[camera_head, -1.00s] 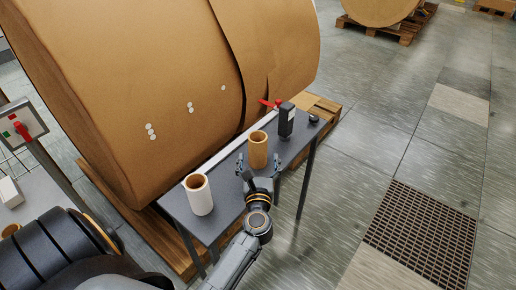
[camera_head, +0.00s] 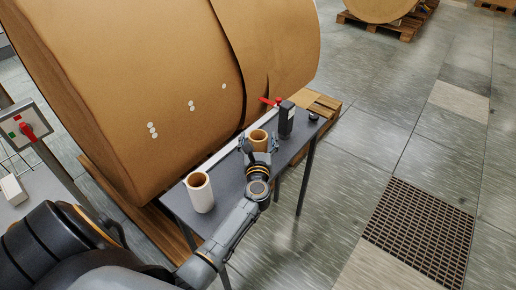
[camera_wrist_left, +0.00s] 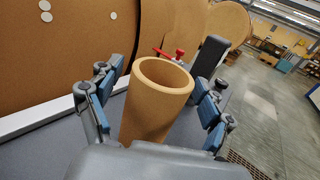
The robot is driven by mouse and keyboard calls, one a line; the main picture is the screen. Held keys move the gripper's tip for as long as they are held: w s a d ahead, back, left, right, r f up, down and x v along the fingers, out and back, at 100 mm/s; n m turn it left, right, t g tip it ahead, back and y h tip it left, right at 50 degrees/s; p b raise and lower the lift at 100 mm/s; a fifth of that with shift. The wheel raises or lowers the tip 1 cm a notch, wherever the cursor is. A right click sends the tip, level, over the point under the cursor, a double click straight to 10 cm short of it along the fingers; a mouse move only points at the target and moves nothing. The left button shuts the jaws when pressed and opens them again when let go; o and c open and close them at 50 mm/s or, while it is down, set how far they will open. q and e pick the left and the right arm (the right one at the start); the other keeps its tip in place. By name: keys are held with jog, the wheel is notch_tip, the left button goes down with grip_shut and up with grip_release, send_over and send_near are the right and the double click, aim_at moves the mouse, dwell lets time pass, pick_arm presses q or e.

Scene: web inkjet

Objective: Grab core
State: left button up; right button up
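A brown cardboard core (camera_head: 258,136) stands upright on the grey table (camera_head: 232,184). It also shows in the left wrist view (camera_wrist_left: 156,108), hollow at the top. My left gripper (camera_head: 259,143) is open, with one finger on each side of the brown core. In the left wrist view the fingers (camera_wrist_left: 158,100) are spread, with a visible gap on either side of the core. A second core, white outside and brown inside (camera_head: 201,194), stands at the table's near left end. My right gripper is not in view.
A black device (camera_head: 287,120), a red-handled tool (camera_head: 272,102) and a small black knob (camera_head: 314,117) are at the table's far end. A huge brown paper roll (camera_head: 140,90) stands behind. The floor to the right is open, with a grate (camera_head: 420,230).

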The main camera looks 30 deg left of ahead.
pick_arm(q)
jog(key=c, duration=1)
